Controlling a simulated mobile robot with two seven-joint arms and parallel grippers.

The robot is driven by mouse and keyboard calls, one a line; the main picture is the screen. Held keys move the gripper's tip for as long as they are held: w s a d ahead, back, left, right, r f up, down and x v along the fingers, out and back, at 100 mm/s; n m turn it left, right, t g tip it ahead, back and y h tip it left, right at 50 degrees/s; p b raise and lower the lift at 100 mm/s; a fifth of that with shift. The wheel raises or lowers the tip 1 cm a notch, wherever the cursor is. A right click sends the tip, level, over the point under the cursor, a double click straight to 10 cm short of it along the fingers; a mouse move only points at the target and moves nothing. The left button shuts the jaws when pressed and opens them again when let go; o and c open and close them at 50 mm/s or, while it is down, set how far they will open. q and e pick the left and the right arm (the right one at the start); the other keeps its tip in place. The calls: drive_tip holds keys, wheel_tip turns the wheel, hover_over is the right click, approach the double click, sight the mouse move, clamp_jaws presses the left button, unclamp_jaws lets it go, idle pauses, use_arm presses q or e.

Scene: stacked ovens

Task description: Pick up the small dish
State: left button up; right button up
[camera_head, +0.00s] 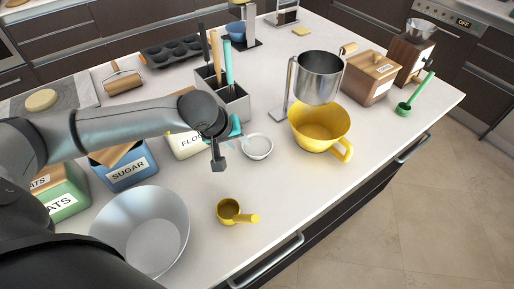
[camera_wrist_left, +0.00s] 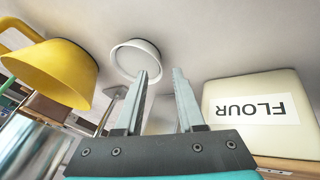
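The small dish (camera_head: 257,147) is a round white bowl. It sits on the white counter between the flour canister (camera_head: 187,145) and a large yellow jug (camera_head: 318,130). In the left wrist view the small dish (camera_wrist_left: 137,60) lies just beyond my left fingertips, slightly left of them. My left gripper (camera_head: 222,158) is beside the dish, on its left in the head view. Its two fingers (camera_wrist_left: 167,75) are apart with nothing between them. The dish and fingers do not appear to touch. My right gripper is not in view.
A yellow measuring cup (camera_head: 229,212) and a large metal bowl (camera_head: 141,232) stand nearer. A grey utensil holder (camera_head: 235,105) stands behind the dish, and a metal cup (camera_head: 318,78) shows above the jug. The counter in front of the dish is clear.

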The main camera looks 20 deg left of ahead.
sight(243, 154)
use_arm(q)
drive_tip(key=shift+x, duration=2)
drive_tip(key=shift+w, duration=0.15)
drive_tip(key=shift+c, duration=0.3)
clamp_jaws()
drive_tip(key=shift+r, duration=0.1)
